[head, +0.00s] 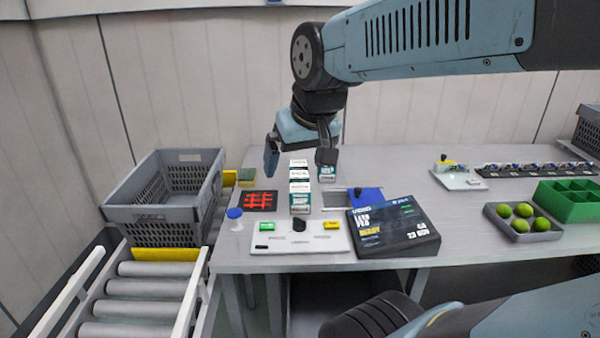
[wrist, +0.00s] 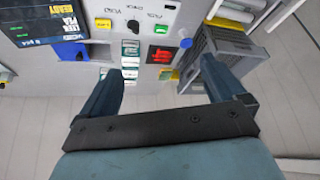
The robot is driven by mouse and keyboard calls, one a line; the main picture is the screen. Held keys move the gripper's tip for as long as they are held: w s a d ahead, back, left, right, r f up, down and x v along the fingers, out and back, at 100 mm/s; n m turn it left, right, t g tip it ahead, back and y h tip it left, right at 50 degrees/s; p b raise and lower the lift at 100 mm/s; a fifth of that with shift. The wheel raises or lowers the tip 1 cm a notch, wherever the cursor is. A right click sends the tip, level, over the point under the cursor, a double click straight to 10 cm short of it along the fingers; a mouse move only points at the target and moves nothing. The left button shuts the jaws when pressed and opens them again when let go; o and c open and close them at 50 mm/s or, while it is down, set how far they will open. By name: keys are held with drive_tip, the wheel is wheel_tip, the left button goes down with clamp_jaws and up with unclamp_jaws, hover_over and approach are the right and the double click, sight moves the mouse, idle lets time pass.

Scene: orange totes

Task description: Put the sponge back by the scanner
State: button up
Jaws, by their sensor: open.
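The scanner (head: 259,201), a black plate with a glowing red pattern, lies on the table's left side. It also shows in the wrist view (wrist: 160,55). A small yellow-green block that looks like the sponge (head: 247,176) lies just behind the scanner, near the table's left edge. A small yellow patch beside the scanner in the wrist view (wrist: 176,75) may be the same block. My gripper (head: 299,158) is open and empty, pointing down above the table behind and over the white-green boxes. Its two fingers are wide apart in the wrist view (wrist: 160,76).
Stacked white-green boxes (head: 299,192) stand right of the scanner, and another box (head: 326,173) stands behind. A blue-capped item (head: 234,213), a button panel (head: 300,237) and a display (head: 394,226) are in front. A grey tote (head: 150,213) sits on rollers at the left.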

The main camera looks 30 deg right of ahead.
drive_tip(key=shift+s+a+f, duration=0.1)
drive_tip(key=shift+s+f, duration=0.25)
drive_tip(key=shift+s, duration=0.5)
drive_tip(key=shift+s+f, duration=0.3)
drive_tip(key=shift+s, duration=0.55)
drive_tip(key=shift+c, duration=0.3)
